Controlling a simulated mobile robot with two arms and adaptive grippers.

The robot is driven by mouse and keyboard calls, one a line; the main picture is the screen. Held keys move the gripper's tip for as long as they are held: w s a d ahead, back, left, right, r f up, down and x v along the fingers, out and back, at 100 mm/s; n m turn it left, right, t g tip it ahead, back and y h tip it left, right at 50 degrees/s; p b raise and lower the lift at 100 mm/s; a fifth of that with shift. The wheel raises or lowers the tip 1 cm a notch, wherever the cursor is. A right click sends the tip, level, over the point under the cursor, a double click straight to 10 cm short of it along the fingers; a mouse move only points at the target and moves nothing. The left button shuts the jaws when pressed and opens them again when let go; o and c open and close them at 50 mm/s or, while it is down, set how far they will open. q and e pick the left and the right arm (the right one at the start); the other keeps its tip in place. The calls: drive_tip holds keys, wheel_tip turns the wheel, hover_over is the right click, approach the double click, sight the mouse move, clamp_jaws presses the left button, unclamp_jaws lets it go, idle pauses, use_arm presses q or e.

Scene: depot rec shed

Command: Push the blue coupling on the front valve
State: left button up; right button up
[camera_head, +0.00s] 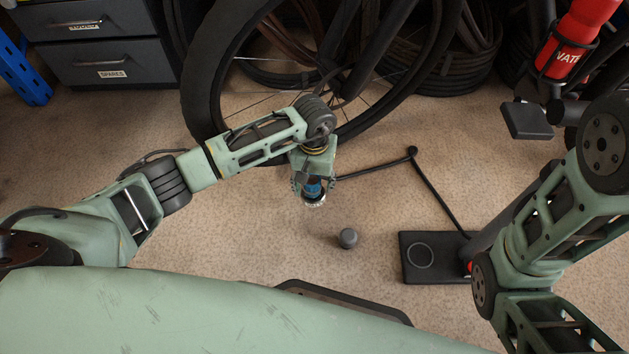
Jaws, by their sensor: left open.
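The blue coupling (313,187) has a pale ring at its lower end and sits at the bottom of the front wheel (197,105). My left gripper (313,188) is open, with its fingers on either side of the coupling. I cannot tell whether they touch it. The black hose (375,168) leads from beside the coupling to the right, bends, and runs down to the pump base (420,270). The front valve is hidden by my gripper and the coupling, so I cannot tell how they meet. My right arm shows at the right, but its gripper is out of frame.
A small dark grey cap (348,238) lies on the floor below the coupling. A red bottle (585,30) and a pedal (527,120) are at the upper right. A dark drawer cabinet (100,90) stands at the upper left. The floor left of the cap looks clear.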

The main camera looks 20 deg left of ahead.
use_arm(q)
wheel_tip(320, 180, up, 12)
idle(0.6)
